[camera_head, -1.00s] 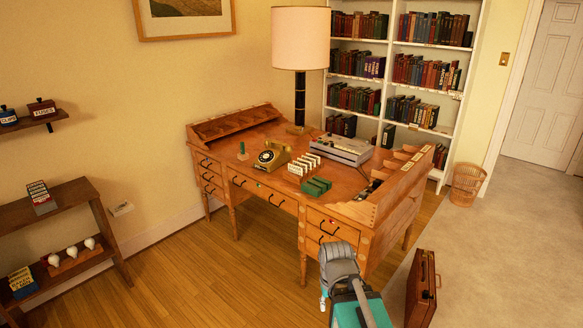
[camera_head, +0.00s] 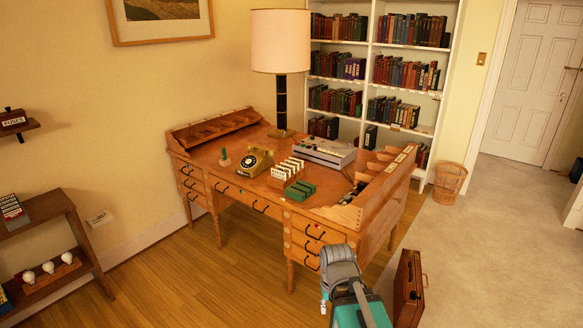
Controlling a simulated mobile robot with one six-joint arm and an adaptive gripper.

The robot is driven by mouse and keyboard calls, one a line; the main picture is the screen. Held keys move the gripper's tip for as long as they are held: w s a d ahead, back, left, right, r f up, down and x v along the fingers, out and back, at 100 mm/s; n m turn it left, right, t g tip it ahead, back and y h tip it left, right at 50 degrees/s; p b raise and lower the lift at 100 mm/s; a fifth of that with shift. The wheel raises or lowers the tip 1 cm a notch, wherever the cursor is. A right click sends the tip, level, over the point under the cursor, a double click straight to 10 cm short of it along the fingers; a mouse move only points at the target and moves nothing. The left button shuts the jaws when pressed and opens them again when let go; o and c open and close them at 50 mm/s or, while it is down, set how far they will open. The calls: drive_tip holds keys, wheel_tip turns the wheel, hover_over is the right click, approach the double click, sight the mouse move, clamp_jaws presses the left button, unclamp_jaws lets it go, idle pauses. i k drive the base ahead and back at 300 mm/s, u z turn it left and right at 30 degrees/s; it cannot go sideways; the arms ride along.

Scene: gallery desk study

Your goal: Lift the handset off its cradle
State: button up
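A gold-coloured desk telephone (camera_head: 255,163) with a dark dial stands on the wooden desk (camera_head: 225,178), left of the middle of the desktop. Its handset appears to lie across the top on the cradle, but it is too small to make out clearly. My arm shows at the bottom, in front of the desk's near right corner and well away from the telephone. The fingers of my gripper cannot be made out.
Near the telephone are a white card rack (camera_head: 287,170), green blocks (camera_head: 300,190), a grey machine (camera_head: 323,151), a small green item (camera_head: 225,158) and a tall lamp (camera_head: 281,45). A brown briefcase (camera_head: 408,290) stands on the floor right of my arm. Wooden floor lies open before the desk.

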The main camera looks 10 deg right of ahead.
sight(271, 152)
drive_tip(key=i, duration=0.85)
drive_tip(key=u, duration=0.05)
